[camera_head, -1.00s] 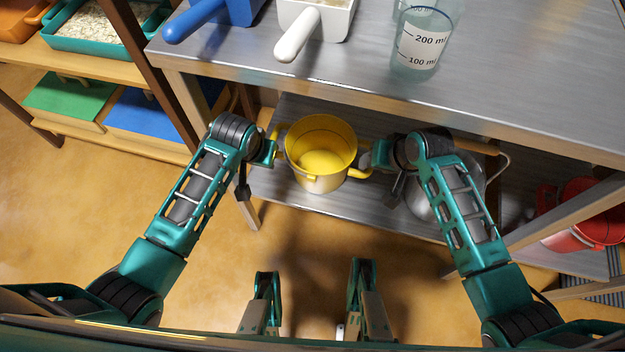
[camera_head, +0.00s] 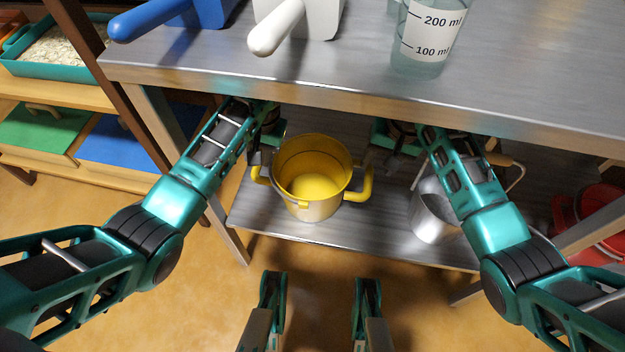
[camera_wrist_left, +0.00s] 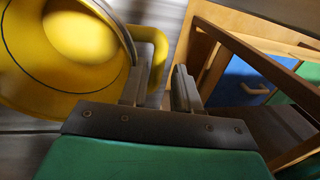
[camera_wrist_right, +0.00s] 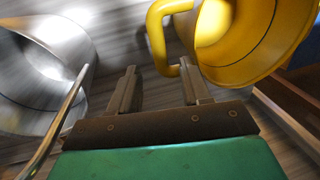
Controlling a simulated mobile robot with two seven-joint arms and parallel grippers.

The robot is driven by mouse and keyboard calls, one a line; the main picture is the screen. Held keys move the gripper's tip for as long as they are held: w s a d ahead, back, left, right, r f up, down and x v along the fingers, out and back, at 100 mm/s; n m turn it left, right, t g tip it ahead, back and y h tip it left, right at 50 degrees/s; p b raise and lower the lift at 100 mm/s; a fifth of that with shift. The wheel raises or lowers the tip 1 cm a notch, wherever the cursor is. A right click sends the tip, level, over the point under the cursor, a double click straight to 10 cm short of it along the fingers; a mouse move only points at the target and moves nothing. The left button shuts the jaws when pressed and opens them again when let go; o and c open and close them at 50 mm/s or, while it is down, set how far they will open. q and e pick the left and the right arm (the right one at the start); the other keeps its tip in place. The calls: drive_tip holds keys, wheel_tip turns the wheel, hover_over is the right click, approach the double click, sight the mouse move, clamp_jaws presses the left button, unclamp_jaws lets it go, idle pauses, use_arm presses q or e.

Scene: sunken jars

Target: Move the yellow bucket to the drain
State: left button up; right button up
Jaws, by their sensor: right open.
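The yellow bucket (camera_head: 312,209) stands upright on the lower metal shelf (camera_head: 380,240), with a handle on each side. It also shows in the left wrist view (camera_wrist_left: 50,50) and the right wrist view (camera_wrist_right: 240,60). My left gripper (camera_wrist_left: 160,90) is at the bucket's left handle (camera_wrist_left: 158,45), which appears between its fingers. The fingers stand apart, but whether they clamp the handle is unclear. My right gripper (camera_wrist_right: 158,92) is open and empty, short of the right handle (camera_wrist_right: 158,35). The drain is not clearly visible.
The metal tabletop (camera_head: 350,85) overhangs the shelf, close above both forearms. A grey metal pot (camera_head: 432,212) stands right of the bucket, near my right arm. A red vessel (camera_head: 595,215) is at the far right. A table leg (camera_head: 185,165) is on the left.

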sight(256, 169)
use_arm(q)
drive_tip(key=f, duration=0.3)
drive_tip(key=a+f, duration=0.1)
drive_tip(key=f, duration=0.2)
drive_tip(key=shift+w+a+f, duration=0.1)
drive_tip(key=shift+a+f, duration=0.05)
drive_tip(key=shift+f, duration=0.1)
use_arm(e)
drive_tip(key=f, duration=0.3)
drive_tip(key=a+f, duration=0.1)
drive_tip(key=f, duration=0.2)
drive_tip(key=shift+w+a+f, duration=0.1)
drive_tip(key=shift+a+f, duration=0.05)
drive_tip(key=shift+f, duration=0.1)
use_arm(q)
drive_tip(key=shift+c, duration=0.5)
use_arm(e)
drive_tip(key=shift+c, duration=0.4)
use_arm(q)
drive_tip(key=c, duration=0.4)
use_arm(e)
drive_tip(key=c, duration=0.4)
use_arm(q)
clamp_jaws()
use_arm(e)
clamp_jaws()
